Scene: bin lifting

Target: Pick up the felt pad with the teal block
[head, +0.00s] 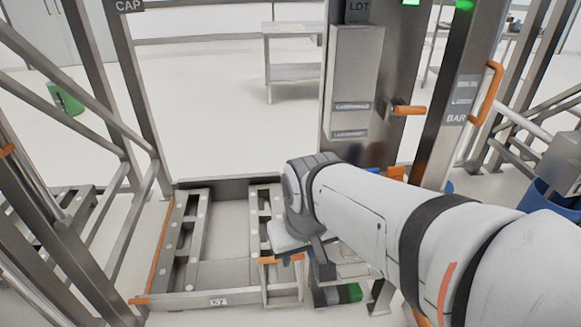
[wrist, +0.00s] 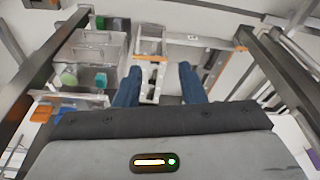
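My gripper (wrist: 160,76) is open in the wrist view, its two blue fingers apart with nothing held between them. A small teal block (wrist: 101,80) lies left of the fingers, beside a clear-walled bin (wrist: 100,48). I cannot make out a felt pad as a separate thing; any pad under the teal block is too small to tell. In the head view my arm reaches down over the metal frame and hides most of the bin area. The fingertips are not clear there.
A green round thing (wrist: 69,77) and an orange block (wrist: 42,113) lie near the teal block. A metal frame with orange edges (head: 205,298) stands on the floor. A steel post with an orange handle (head: 408,110) rises behind my arm. Open floor lies beyond.

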